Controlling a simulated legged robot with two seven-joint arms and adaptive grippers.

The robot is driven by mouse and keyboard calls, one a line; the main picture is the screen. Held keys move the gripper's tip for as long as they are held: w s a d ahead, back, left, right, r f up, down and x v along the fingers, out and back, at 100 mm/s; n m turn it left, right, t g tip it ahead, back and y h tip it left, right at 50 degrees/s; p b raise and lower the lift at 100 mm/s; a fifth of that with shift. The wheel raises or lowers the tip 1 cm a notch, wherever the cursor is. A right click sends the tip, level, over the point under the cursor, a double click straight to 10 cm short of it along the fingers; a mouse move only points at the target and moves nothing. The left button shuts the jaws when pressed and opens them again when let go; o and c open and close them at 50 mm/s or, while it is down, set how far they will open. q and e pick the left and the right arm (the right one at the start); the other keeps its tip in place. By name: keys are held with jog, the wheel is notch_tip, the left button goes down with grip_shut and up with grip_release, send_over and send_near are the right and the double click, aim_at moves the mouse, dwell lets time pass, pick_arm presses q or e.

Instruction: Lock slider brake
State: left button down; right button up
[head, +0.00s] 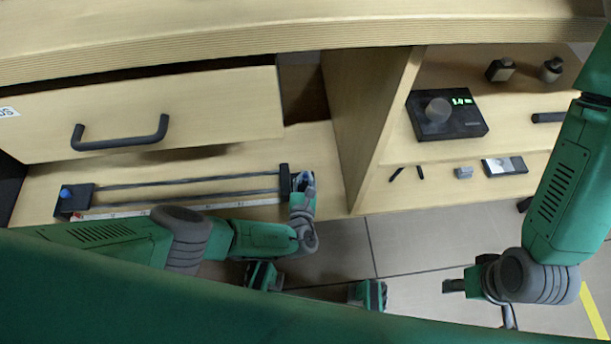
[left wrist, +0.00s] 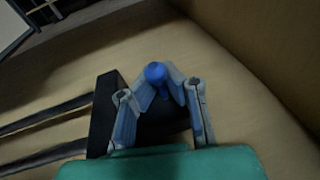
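The slider is a pair of dark parallel rails (head: 185,188) between black end blocks on the shelf under the drawer. Its left end block (head: 77,203) carries a blue knob (head: 66,192). The black block at the right end (head: 284,178) stands beside my left gripper (head: 305,180). In the left wrist view, a second blue knob (left wrist: 155,72) on a black block (left wrist: 103,112) sits between my left fingertips (left wrist: 161,82), which appear closed around it. My right gripper (head: 468,288) hangs low at the right over the floor, away from the slider; its finger opening is unclear.
A wooden drawer (head: 200,110) with a black handle (head: 120,140) overhangs the slider. To the right, a shelf holds a scale with a green display (head: 445,115), small weights (head: 551,68) and small parts (head: 463,173).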

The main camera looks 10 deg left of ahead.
pick_arm(q)
jog(key=c, duration=1.6)
grip_release()
jog(key=shift+s+f, duration=0.1)
jog(key=shift+s, duration=0.05)
jog(key=shift+o, duration=0.2)
jog(key=s, duration=0.5)
jog(key=s+r, duration=0.1)
jog(key=s, duration=0.1)
jog(key=shift+s+d+r, duration=0.1)
jog(key=shift+s+d, duration=0.05)
jog(key=shift+d, duration=0.25)
jog(key=shift+s, duration=0.1)
